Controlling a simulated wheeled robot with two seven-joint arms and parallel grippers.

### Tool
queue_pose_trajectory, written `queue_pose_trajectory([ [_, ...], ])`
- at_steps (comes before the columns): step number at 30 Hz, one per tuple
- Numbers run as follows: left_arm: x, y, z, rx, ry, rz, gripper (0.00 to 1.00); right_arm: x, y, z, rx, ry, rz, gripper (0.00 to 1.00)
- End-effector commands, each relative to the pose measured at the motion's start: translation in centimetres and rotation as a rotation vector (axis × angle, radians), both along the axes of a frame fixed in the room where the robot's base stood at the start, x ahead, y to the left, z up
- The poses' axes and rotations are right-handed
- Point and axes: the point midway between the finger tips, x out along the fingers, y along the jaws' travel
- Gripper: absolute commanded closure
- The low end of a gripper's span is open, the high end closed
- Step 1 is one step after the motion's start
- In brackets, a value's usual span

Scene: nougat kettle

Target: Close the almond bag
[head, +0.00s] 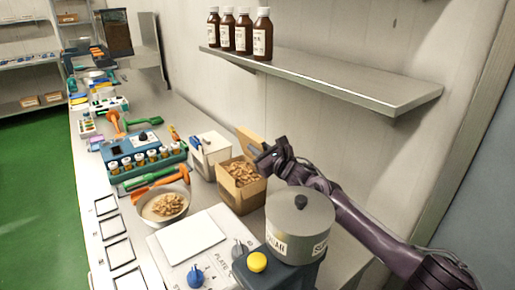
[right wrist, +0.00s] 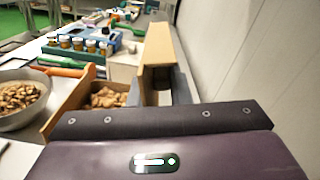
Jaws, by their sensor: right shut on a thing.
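The almond bag (head: 240,200) is a brown, box-like bag standing open on the bench, with almonds showing inside. Its raised flap (head: 250,138) stands up at the back right. My right gripper (head: 264,157) is shut on this flap, above the bag's right rear side. In the right wrist view, the flap (right wrist: 160,48) rises between the fingers, and the open bag (right wrist: 62,112) with its almonds lies to the left. My left gripper is not in view.
A shelf (head: 330,78) with brown bottles overhangs the arm.

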Motion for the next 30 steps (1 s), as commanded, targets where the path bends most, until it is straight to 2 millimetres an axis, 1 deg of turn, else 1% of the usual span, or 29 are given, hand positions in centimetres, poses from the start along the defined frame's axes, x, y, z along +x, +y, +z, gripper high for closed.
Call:
queue_pose_trajectory([
  [11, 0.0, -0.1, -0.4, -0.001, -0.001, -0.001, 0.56, -0.1, 0.1, -0.2, -0.018, -0.009, 0.0, 1.0],
  [17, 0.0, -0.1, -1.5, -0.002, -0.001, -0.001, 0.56, -0.3, 0.4, -0.5, -0.055, -0.035, 0.002, 1.0],
  [20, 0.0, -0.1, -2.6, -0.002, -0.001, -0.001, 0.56, -0.5, 0.6, -0.7, -0.095, -0.062, -0.001, 1.0],
  [30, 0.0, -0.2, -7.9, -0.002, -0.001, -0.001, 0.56, -1.4, 2.1, -1.7, -0.303, -0.204, 0.0, 1.0],
])
